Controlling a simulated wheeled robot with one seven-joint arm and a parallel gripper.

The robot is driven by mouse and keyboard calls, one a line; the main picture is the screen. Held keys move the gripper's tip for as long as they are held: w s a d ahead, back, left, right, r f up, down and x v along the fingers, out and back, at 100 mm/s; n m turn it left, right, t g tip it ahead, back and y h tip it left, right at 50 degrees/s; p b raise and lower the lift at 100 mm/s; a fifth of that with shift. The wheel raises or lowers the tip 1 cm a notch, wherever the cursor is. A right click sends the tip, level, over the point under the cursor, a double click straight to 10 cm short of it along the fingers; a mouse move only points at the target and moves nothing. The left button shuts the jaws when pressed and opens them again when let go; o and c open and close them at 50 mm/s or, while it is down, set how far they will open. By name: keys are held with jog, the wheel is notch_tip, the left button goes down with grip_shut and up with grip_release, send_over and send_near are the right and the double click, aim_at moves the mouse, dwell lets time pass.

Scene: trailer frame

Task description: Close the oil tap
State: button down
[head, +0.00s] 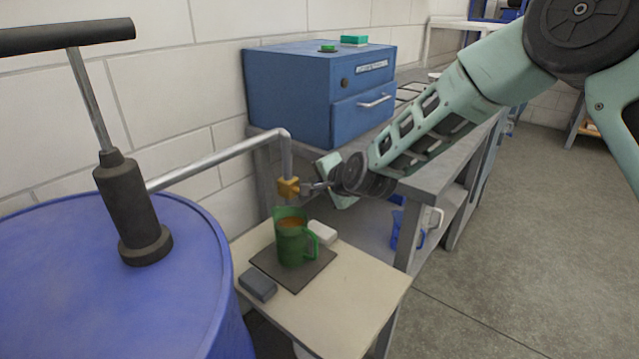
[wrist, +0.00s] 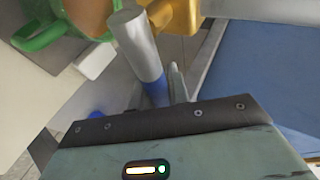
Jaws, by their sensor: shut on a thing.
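The oil tap (head: 288,187) is a small yellow block at the end of a grey metal pipe (head: 225,160) from the blue barrel. It also shows at the top of the wrist view (wrist: 182,14). My gripper (head: 312,187) is at the tap's right side, shut on the tap's handle (wrist: 137,42), a grey rod with a blue end in the wrist view. The fingers are mostly hidden there. Below the tap, a green jug (head: 288,244) with brownish liquid stands upright on a dark mat (head: 297,279). I cannot make out a stream of oil.
The blue barrel (head: 95,290) with a black-handled pump (head: 130,205) fills the left. A small table (head: 345,290) holds the jug, a white block (head: 322,232) and a grey block (head: 258,284). A workbench with a blue cabinet (head: 300,90) stands behind. The floor at right is clear.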

dwell(0.4)
jog(key=c, duration=1.3)
grip_release()
jog(key=shift+c, duration=0.2)
jog(key=shift+s, duration=0.1)
jog(key=v, duration=1.7)
jog(key=shift+d+r, duration=0.1)
jog(key=shift+r, duration=0.05)
jog(key=shift+s, duration=0.1)
